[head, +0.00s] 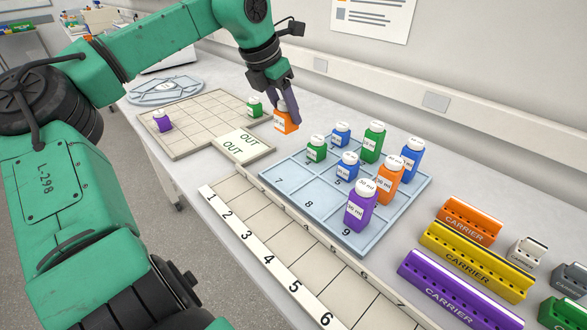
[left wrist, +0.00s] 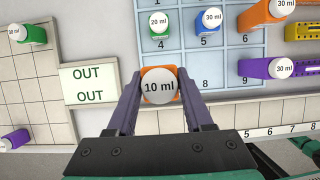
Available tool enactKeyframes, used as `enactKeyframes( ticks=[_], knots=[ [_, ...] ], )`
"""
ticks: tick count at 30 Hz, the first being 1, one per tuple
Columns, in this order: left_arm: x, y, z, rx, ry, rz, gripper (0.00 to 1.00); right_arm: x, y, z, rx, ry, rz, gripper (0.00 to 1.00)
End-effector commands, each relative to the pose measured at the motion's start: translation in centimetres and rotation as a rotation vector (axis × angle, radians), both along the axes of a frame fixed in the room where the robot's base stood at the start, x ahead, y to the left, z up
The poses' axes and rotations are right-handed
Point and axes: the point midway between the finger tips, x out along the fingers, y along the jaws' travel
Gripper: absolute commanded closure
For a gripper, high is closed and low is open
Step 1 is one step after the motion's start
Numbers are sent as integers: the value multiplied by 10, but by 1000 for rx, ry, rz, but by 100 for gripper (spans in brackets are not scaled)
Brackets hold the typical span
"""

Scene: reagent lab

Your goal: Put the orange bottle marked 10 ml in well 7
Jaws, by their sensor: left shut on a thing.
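The orange bottle marked 10 ml (head: 287,121) is upright between the fingers of my left gripper (head: 284,108), which is shut on it and seems to hold it above the surface. In the left wrist view its white cap reading 10 ml (left wrist: 158,87) sits between the fingertips of my left gripper (left wrist: 158,95). The blue-grey tray of numbered wells (head: 398,222) stands to the right in the head view. Well 7 (head: 283,177) there looks empty, at the tray's left corner. In the left wrist view the bottle and gripper hide it. My right gripper is not in view.
A green bottle (head: 316,150) stands in well 4, a blue one (head: 348,167) in well 5, a purple one (head: 362,207) by label 9. More bottles fill the right side. The OUT plate (head: 257,154), a numbered strip (head: 245,243) and carriers (head: 470,262) lie around the tray.

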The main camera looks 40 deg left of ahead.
Motion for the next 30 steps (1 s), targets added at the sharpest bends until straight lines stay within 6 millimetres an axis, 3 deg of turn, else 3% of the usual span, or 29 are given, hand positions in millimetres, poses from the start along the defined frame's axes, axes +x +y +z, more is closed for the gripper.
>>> enactKeyframes(
  ticks=[1,6,15,27,28,30],
  knots=[
    [0,-1,-19,-6,-1,-2,100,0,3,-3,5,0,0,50],
    [0,-2,-72,-6,-2,-2,100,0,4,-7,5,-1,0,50],
    [0,-2,-127,-5,-3,-2,100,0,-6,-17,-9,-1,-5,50],
    [0,-1,-137,1,-2,0,100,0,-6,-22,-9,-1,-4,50],
    [0,-1,-137,1,-2,0,45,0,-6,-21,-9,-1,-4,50],
    [0,-1,-136,1,-2,0,18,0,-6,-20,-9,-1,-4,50]
  ],
)
